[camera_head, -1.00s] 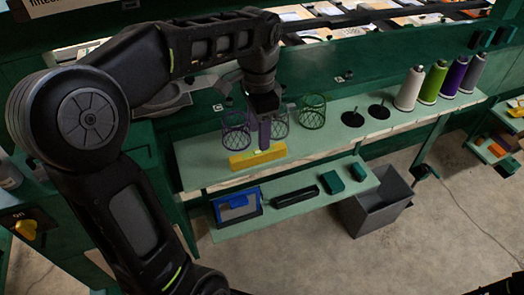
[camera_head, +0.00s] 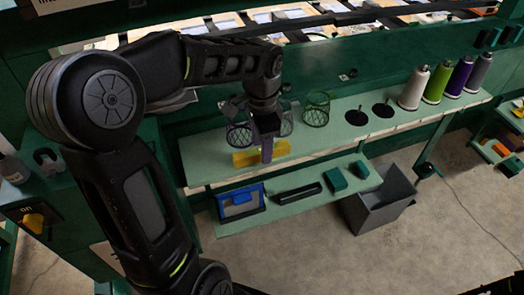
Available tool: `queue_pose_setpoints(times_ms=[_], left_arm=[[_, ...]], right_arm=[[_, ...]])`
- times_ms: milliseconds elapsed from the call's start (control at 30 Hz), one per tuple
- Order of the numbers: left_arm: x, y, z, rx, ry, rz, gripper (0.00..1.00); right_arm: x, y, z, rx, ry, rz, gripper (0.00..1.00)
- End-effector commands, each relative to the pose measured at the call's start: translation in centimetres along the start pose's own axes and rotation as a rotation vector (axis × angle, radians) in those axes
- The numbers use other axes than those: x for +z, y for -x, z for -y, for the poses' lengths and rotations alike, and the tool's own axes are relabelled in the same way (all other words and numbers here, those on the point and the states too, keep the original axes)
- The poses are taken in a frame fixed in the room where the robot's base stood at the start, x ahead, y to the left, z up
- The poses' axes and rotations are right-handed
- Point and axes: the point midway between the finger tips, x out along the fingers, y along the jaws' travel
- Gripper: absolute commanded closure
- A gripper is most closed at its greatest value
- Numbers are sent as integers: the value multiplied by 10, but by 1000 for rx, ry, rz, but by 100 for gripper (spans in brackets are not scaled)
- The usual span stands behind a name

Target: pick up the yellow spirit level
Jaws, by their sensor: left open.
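The yellow spirit level (camera_head: 244,158) lies on the upper green shelf, near its front edge and toward its left end. My left gripper (camera_head: 266,153) points down at the level. It is open, and a finger hides the level's middle, with yellow showing on both sides. I cannot tell whether the finger touches the level. My right gripper is not in view.
Several thread cones (camera_head: 436,83) stand to the right. The lower shelf holds a blue-framed case (camera_head: 240,200). A grey bin (camera_head: 380,206) sits on the floor.

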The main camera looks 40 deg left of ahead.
Motion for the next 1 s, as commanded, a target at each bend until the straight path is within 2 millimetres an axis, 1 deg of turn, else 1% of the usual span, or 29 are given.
queue_pose_setpoints(times_ms=[33, 100, 200, 733, 767, 1000], left_arm=[[0, -7, 0, 1, -1, 2, 51], [0, -14, 0, 1, -1, 2, 51], [0, -18, 0, 0, -1, 0, 51], [0, -17, 0, -1, -1, -1, 51], [0, -17, 0, -1, -1, -1, 52], [0, -17, 0, -1, -1, -1, 71]], right_arm=[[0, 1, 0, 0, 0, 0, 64], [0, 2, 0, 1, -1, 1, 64], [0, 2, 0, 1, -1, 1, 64], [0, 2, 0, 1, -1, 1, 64], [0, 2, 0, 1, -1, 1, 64], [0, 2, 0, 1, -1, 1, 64]])
